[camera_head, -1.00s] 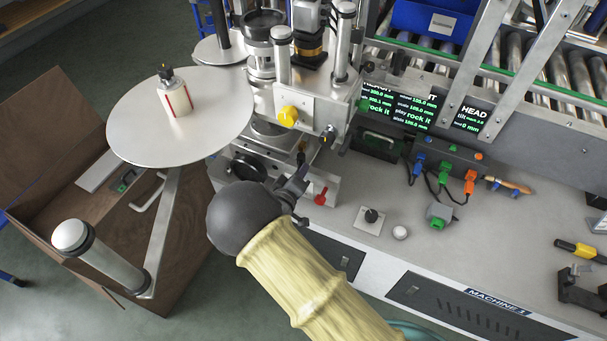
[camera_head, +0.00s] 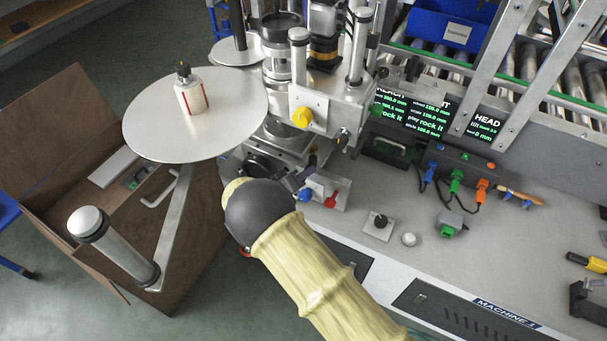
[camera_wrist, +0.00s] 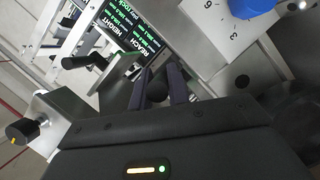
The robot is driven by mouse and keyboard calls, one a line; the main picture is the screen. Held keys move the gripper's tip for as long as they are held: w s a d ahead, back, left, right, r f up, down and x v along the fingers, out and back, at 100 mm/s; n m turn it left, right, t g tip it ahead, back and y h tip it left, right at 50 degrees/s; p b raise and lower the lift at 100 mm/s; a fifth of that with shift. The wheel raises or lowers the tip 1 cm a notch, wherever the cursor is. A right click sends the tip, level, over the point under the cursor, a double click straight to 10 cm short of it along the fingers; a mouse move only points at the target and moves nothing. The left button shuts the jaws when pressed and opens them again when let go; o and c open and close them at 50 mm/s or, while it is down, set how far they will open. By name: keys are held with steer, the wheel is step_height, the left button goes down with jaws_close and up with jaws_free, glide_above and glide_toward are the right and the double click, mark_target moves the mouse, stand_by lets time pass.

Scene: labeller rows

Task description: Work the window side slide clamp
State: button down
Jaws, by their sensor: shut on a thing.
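My gripper (camera_wrist: 165,85) shows in the wrist view with its two dark fingers closed around a dark round-ended handle (camera_wrist: 157,92), which seems to be the slide clamp. No label shows which side it belongs to. In the head view my gripper (camera_head: 298,180) is at the front of the labeller's slide unit, and my wrist hides much of the clamp. A blue knob (camera_head: 305,195) and a red lever (camera_head: 331,201) sit just right of the fingers. The blue knob (camera_wrist: 250,8) also shows in the wrist view, above a numbered plate.
A round reel plate (camera_head: 160,135) bearing a small bottle (camera_head: 191,98) is left of the slide unit. A yellow knob (camera_head: 302,117) is above the gripper. A black knob (camera_head: 380,221) stands on the bench at right. In the wrist view a black-tipped lever (camera_wrist: 75,62) is left of the fingers.

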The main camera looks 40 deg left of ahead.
steer(key=shift+f, duration=0.15)
steer(key=c, duration=1.6)
jaws_free()
steer(key=shift+s, duration=0.1)
steer(key=v, duration=1.2)
steer(key=shift+b, duration=0.3)
